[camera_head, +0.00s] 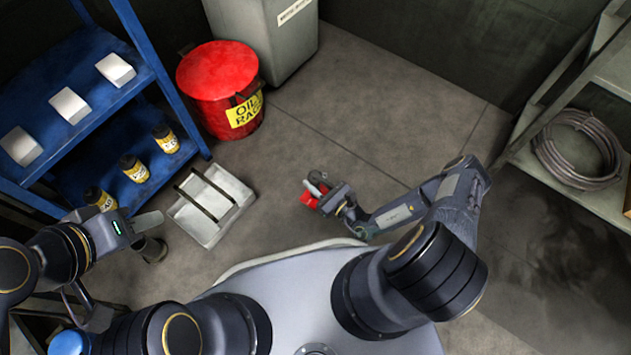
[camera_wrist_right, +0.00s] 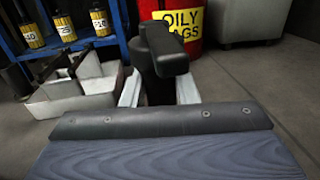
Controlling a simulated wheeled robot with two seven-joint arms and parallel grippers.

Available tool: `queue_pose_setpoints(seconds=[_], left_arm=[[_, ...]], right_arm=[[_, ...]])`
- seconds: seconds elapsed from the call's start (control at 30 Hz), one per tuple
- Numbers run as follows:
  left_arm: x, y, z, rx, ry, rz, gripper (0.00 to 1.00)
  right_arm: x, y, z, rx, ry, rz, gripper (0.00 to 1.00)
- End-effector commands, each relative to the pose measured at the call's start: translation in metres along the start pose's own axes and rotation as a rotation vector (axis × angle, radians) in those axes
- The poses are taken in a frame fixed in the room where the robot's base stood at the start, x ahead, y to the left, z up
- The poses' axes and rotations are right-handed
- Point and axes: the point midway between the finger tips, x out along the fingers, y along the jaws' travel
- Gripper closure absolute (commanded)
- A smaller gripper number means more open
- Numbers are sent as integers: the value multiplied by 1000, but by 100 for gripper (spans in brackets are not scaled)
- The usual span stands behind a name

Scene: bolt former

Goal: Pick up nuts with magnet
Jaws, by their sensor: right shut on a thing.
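My right gripper (camera_head: 330,196) is shut on a red and dark tool, probably the magnet (camera_head: 311,197), held out in front of my base. In the right wrist view its black T-shaped handle (camera_wrist_right: 160,55) stands between the pale fingers (camera_wrist_right: 158,90). A light grey divided tray (camera_head: 203,232) with dark bars across it lies on the floor to the left; it also shows in the right wrist view (camera_wrist_right: 60,108). The magnet is to the right of the tray, apart from it. My left gripper (camera_head: 142,230) is left of the tray; its jaw opening is unclear. No nuts can be made out.
A red oily-rags bin (camera_head: 217,80) stands behind the tray beside a grey cabinet (camera_head: 262,35). A blue shelf (camera_head: 100,120) holds white boxes and several yellow-labelled bottles (camera_head: 133,168). A coiled hose (camera_head: 578,150) lies on the right shelf. The middle floor is clear.

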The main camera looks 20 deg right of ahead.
Motion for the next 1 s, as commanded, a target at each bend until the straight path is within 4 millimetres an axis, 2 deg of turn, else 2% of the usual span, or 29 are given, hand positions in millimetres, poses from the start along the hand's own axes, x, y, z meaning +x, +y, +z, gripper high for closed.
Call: queue_pose_setpoints(seconds=[0.2,0.5,1.0], left_arm=[[16,-7,8,0,0,0,64],[28,-13,14,0,0,0,64],[30,-14,15,0,0,0,64]], right_arm=[[0,0,-19,0,-4,0,100],[1,0,-38,0,-4,0,100],[1,0,-41,0,-4,0,100]])
